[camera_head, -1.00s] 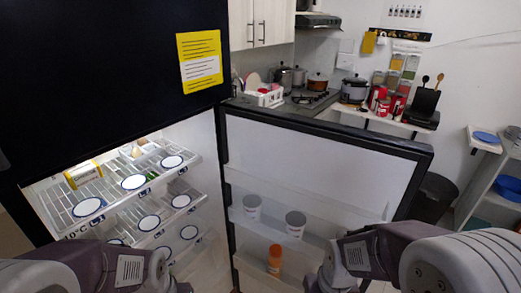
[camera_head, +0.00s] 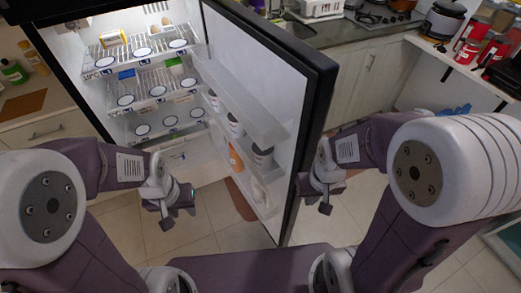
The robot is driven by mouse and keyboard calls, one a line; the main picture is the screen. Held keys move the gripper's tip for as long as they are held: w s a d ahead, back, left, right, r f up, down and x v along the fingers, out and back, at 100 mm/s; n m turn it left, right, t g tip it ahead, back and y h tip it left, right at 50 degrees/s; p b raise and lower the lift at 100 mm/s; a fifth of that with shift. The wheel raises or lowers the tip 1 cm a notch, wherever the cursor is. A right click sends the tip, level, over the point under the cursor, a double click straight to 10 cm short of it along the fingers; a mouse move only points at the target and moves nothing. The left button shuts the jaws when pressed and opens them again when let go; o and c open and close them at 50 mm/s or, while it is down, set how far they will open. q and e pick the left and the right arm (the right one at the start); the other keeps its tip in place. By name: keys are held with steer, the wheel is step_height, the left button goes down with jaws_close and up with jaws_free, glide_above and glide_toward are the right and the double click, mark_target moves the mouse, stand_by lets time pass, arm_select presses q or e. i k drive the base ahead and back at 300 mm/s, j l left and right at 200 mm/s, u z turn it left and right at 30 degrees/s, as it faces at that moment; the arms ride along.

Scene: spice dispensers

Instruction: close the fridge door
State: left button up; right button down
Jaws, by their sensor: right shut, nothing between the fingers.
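The black fridge door (camera_head: 314,105) stands open, its white inner side and shelves facing left. Its door shelves hold a few containers, among them an orange bottle (camera_head: 236,158).
A counter with a dish rack (camera_head: 318,8) and stove (camera_head: 385,15) lies behind the door. Red cans (camera_head: 468,50) and a pot (camera_head: 443,20) stand at right. A side counter with green bottles (camera_head: 13,72) is at left. Tiled floor (camera_head: 215,215) is bare below the opening.

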mark_target(279, 88)
steer(key=l+u, duration=0.25)
steer(key=l, duration=0.25)
steer(key=l+u, duration=0.2)
steer(key=l, duration=0.3)
steer(key=l+u, duration=0.25)
steer(key=l, duration=0.25)
steer(key=l+u, duration=0.25)
steer(key=l, duration=0.2)
steer(key=k+l+u, duration=0.2)
steer(key=l, duration=0.3)
steer(key=l+u, duration=0.25)
steer(key=l, duration=0.2)
steer(key=k+l+u, duration=0.2)
steer(key=l, duration=0.2)
steer(key=l+z, duration=0.25)
steer(key=l, duration=0.4)
